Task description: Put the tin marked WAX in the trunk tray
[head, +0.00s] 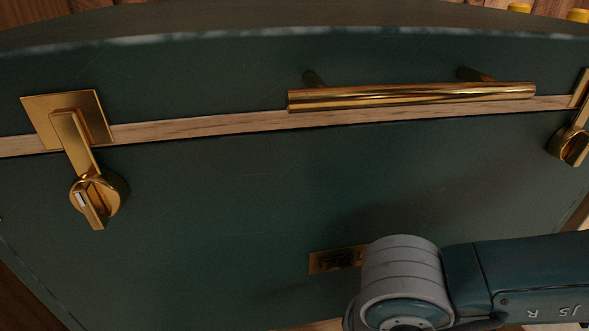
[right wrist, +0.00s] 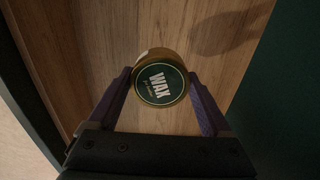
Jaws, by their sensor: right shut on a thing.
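The tin marked WAX (right wrist: 161,86) is round, with a dark green top, white lettering and a gold rim. In the right wrist view it sits between the fingers of my right gripper (right wrist: 160,74), which is shut on it. The dark green trunk (head: 220,200) fills the head view, with its lid (head: 200,70) down. A brass bar handle (head: 410,97) is on the lid. A brass latch (head: 85,165) is at the left and another latch (head: 572,140) is at the right edge. The trunk tray is not visible. My left gripper is not in view.
My own arm crosses the trunk's lower right front in the head view and partly covers a small brass plate (head: 330,261). Yellow-topped items (head: 578,15) show behind the trunk. A wooden surface (right wrist: 110,40) lies beyond the tin, with a dark green panel (right wrist: 290,100) at right.

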